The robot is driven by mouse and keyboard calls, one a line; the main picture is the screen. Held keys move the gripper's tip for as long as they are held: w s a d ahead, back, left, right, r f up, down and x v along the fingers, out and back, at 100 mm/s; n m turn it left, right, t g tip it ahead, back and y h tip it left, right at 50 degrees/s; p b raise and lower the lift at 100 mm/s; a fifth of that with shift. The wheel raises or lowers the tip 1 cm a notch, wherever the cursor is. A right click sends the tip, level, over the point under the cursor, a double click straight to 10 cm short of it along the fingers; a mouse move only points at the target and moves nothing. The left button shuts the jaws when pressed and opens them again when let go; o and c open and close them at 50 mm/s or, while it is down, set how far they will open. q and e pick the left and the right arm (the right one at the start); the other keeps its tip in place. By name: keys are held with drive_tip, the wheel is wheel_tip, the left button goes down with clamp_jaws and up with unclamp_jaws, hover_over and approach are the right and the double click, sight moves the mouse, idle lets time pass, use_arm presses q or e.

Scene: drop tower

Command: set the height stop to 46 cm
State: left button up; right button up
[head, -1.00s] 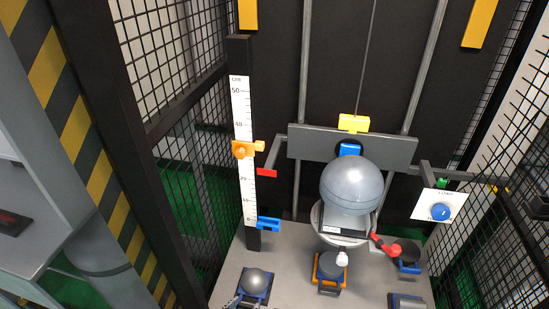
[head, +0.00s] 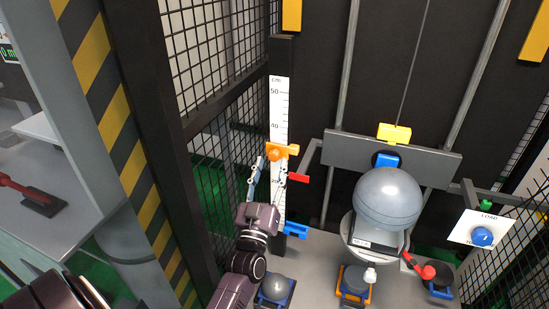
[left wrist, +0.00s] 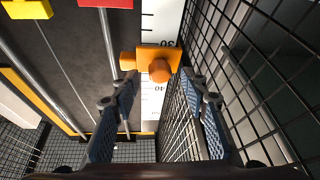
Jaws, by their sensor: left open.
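The orange height stop (head: 277,152) with its round knob sits on the white cm scale (head: 279,107), below the 40 mark. In the left wrist view the height stop (left wrist: 159,62) sits between the 30 and 40 labels of the scale (left wrist: 152,106). My left gripper (head: 271,166) is open just below and in front of the stop. In the left wrist view the fingers of the left gripper (left wrist: 159,76) stand apart on either side of the knob, with no clear contact. My right gripper is not in view.
A red pointer (head: 298,177) juts beside the scale, just right of the gripper. A blue clamp (head: 295,230) is lower on the post. A grey ball (head: 387,198) hangs under a yellow block (head: 394,132). Black mesh (head: 210,190) stands close on the left.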

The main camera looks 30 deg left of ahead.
sight(275, 155)
use_arm(q)
drive_tip(key=shift+x, duration=1.25)
drive_tip(key=shift+f, duration=0.1)
clamp_jaws()
